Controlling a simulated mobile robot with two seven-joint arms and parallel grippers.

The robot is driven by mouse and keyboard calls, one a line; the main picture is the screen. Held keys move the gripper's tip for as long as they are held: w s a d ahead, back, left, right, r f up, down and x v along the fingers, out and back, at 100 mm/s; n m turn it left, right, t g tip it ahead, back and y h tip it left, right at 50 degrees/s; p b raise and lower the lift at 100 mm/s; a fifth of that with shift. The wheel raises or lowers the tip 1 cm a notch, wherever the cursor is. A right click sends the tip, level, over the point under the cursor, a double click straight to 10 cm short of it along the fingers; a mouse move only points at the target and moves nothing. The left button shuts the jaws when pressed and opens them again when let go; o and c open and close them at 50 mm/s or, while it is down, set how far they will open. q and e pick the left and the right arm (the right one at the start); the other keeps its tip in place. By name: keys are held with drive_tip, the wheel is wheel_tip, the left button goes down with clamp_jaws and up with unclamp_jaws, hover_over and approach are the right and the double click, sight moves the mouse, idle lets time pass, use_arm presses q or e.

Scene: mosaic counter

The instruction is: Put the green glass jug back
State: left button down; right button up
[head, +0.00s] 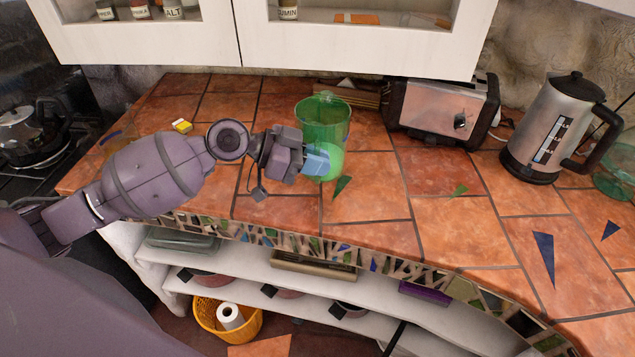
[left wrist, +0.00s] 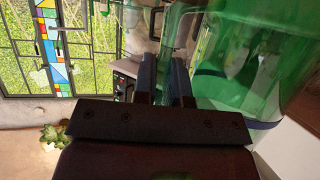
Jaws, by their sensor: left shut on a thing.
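The green glass jug (head: 323,115) stands upright, or nearly so, over the back middle of the tiled counter. My left gripper (head: 318,161) is at its near side and shut on it. In the left wrist view the jug (left wrist: 245,70) fills the right side, and the fingers (left wrist: 166,78) close around what looks like its handle. I cannot tell whether the jug's base touches the counter. My right gripper is not in view.
A toaster (head: 440,110) stands right of the jug and a kettle (head: 548,130) farther right. A green glass dish (head: 615,172) is at the right edge. White wall cabinets (head: 350,48) hang above. A small yellow-and-white item (head: 181,125) lies left. The front right counter is mostly clear.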

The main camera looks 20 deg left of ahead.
sight(318, 182)
use_arm(q)
drive_tip(key=shift+f, duration=0.95)
wheel_tip(318, 182, down, 3)
drive_tip(key=shift+f, duration=0.3)
drive_tip(key=shift+f+b, duration=0.2)
drive_tip(key=shift+b, duration=0.1)
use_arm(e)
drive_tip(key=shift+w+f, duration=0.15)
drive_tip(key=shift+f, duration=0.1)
